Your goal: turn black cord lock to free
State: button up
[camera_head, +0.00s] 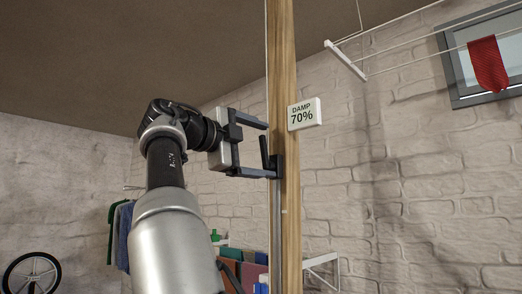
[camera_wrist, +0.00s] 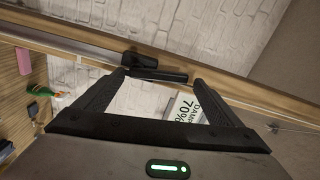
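The black cord lock (camera_head: 277,166) is mounted on the wooden post (camera_head: 286,60), with its black lever (camera_head: 264,151) standing up and tilted slightly left. A thin pale cord (camera_head: 266,50) runs down beside the post towards it. My gripper (camera_head: 269,150) is open, one finger above the other, with the lower fingertip close to the lock's base. In the wrist view the lock (camera_wrist: 140,61) and its lever (camera_wrist: 160,75) show just ahead of my open gripper (camera_wrist: 159,79). The lever spans most of the gap between the fingertips; contact cannot be told.
A white "DAMP 70%" sign (camera_head: 305,114) is right of the post, close to the upper finger. A drying rack (camera_head: 345,58) with a red cloth (camera_head: 488,63) hangs at upper right. Hanging clothes (camera_head: 120,235) and a wheel (camera_head: 32,274) are at lower left.

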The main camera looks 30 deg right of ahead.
jog(key=shift+f, duration=0.1)
jog(key=v, duration=1.7)
jog(key=shift+a, duration=0.2)
